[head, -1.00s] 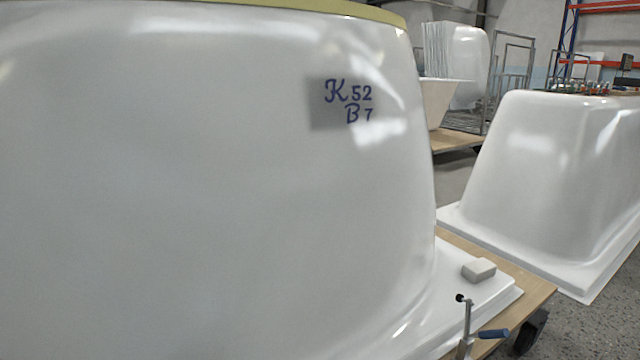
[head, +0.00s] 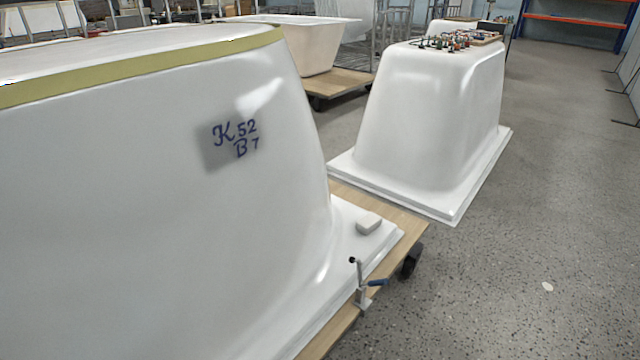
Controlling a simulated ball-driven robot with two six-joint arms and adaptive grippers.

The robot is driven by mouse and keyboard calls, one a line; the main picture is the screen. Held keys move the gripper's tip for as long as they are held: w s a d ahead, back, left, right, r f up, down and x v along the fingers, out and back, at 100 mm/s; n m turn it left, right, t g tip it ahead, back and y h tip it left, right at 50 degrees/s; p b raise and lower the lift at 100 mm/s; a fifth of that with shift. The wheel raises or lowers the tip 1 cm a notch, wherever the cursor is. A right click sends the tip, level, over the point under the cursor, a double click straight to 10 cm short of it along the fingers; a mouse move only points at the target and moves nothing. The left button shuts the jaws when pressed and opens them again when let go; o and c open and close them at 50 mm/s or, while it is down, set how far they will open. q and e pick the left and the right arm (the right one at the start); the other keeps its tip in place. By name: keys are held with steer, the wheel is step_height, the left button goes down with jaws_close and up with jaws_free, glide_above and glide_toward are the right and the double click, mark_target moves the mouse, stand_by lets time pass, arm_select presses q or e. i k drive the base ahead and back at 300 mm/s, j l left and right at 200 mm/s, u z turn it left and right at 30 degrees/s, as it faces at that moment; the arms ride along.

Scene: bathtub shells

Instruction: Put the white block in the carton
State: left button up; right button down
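A small white block (head: 368,223) with rounded edges lies on the white flange at the right end of the large upturned bathtub shell (head: 150,220). A carton does not show in the head view. Neither of my grippers is in view.
The large shell rests on a wooden dolly (head: 400,222) with a black caster (head: 411,261). A clamp with a blue handle (head: 377,282) sits at its edge. A second shell (head: 430,120) stands behind, carrying several small items (head: 458,41). The speckled floor (head: 540,220) at right is mostly clear.

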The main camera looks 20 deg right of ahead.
mark_target(370, 222)
steer(key=l+u, duration=0.15)
steer(key=u, duration=0.5)
steer(key=l+u, duration=0.35)
steer(key=l, duration=0.5)
steer(key=l+u, duration=0.4)
steer(key=l, duration=0.5)
